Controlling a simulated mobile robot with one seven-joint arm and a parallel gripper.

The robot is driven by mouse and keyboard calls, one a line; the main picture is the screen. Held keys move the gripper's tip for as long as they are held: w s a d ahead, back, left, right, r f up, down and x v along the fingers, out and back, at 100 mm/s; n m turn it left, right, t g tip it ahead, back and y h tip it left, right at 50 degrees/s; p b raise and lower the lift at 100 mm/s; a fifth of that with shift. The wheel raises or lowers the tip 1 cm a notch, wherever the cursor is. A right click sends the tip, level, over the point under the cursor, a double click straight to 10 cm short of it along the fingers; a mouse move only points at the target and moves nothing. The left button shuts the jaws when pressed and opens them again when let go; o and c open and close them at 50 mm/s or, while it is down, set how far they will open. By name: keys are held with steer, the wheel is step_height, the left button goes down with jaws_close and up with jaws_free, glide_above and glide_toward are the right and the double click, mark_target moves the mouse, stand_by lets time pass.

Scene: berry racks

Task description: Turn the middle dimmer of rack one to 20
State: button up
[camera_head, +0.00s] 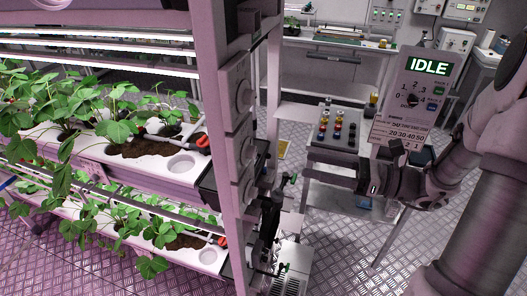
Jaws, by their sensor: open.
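The rack's upright post (207,60) carries three pale dimmer boxes with round knobs, one above another. The middle dimmer (241,147) sits between the upper dimmer (236,88) and the lower dimmer (247,188). They show almost edge-on, so their scale marks and settings cannot be read. My arm comes in from the right, and my gripper (310,167) points left toward the post. It is open, with nothing visible in it, and stands apart from the middle dimmer, to its right and slightly lower. Its dark fingers are small and hard to make out.
Planting troughs (150,170) with leafy plants fill the rack at left. A control panel reading IDLE (428,68) stands near my arm. Behind my gripper is a table (335,155) with coloured small items. Dark pipework with green handles (270,215) stands below the dimmers.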

mark_target(251, 152)
steer(key=p+x, duration=0.1)
steer(key=x, duration=1.1)
jaws_close()
